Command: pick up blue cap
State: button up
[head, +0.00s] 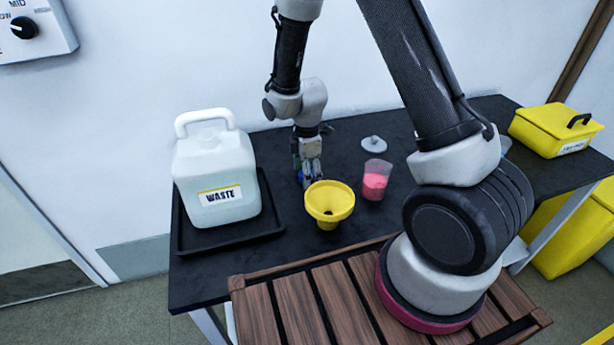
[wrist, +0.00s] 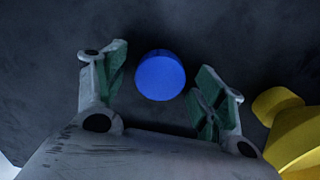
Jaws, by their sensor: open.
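The blue cap (wrist: 160,76) shows in the wrist view as a round blue disc on the dark table top. It lies between and slightly beyond the two fingers of my gripper (wrist: 161,88). The fingers are open, with a gap on each side of the cap, and neither visibly touches it. In the head view my gripper (head: 308,180) points down at the table just behind the yellow funnel (head: 330,200).
The yellow funnel also shows at the right of the wrist view (wrist: 298,140). A beaker with pink contents (head: 375,180) and a grey lid (head: 374,144) are to the right. A white waste jug (head: 215,170) stands in a black tray (head: 262,233) at left. A yellow box (head: 555,130) is far right.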

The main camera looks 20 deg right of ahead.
jog(key=c, duration=0.9)
jog(key=shift+r, duration=0.1)
